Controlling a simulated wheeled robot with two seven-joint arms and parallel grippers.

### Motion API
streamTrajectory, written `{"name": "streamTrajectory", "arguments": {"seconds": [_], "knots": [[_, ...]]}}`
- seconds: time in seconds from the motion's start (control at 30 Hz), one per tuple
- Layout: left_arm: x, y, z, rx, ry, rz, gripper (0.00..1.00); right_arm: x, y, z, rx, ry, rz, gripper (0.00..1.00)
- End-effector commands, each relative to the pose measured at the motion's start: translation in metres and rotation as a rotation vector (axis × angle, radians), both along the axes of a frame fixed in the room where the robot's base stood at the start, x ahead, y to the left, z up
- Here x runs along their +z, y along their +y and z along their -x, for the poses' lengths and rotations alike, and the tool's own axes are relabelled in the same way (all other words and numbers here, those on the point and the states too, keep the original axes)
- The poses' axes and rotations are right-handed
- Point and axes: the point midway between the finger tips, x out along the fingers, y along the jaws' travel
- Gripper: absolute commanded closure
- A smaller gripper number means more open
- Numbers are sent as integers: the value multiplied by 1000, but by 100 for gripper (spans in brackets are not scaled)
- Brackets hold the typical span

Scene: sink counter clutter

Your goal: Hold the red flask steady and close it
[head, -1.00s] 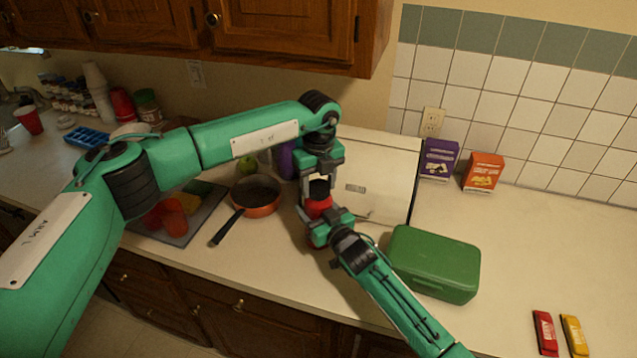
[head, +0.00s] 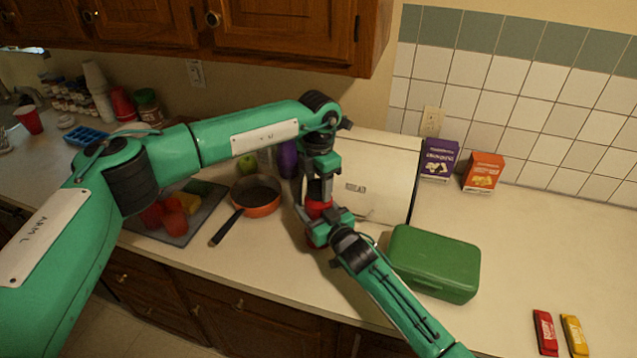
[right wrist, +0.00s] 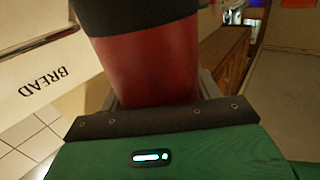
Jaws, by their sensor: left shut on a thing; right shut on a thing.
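The red flask (head: 319,209) stands upright on the counter in front of the bread box, partly hidden by both grippers. My left gripper (head: 317,188) points down from above and is shut on the dark lid at the flask's top. The fingers hide most of the lid, and I cannot tell how tightly it sits. My right gripper (head: 322,226) comes in from the lower right and is shut on the flask's red body. In the right wrist view the red body (right wrist: 150,68) sits between the jaws, with a black part (right wrist: 135,15) adjoining it.
The cream bread box (head: 375,180) stands just behind the flask. A green box (head: 434,263) is close on the right, beside my right arm. The right counter is mostly clear.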

Motion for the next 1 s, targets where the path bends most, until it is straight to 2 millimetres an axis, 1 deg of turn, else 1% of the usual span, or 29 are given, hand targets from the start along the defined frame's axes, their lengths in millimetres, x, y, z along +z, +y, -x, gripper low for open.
{"name": "streamTrajectory", "arguments": {"seconds": [0.1, 0.4, 0.43, 0.57, 0.6, 0.7, 1.0], "knots": [[0, 0, 0, -192, -1, 0, 75, 0, 0, 0, 0, 1, 1, 99], [0, 1, -1, -660, -1, -1, 75, 0, 0, 0, 0, 0, 0, 99], [0, 1, -1, -695, -1, -1, 75, 0, 0, 0, 0, 0, 0, 99], [0, 1, -1, -682, -2, 0, 75, 0, 0, 0, 0, 1, 1, 99], [0, 1, -1, -681, -2, 0, 44, 0, 0, 0, 0, 0, 0, 99], [0, 1, -1, -681, -2, 0, 26, 0, 0, 0, 0, 1, 1, 99], [1, 0, -1, -680, -1, 0, 26, 0, 0, 0, 0, 1, 1, 99]]}}
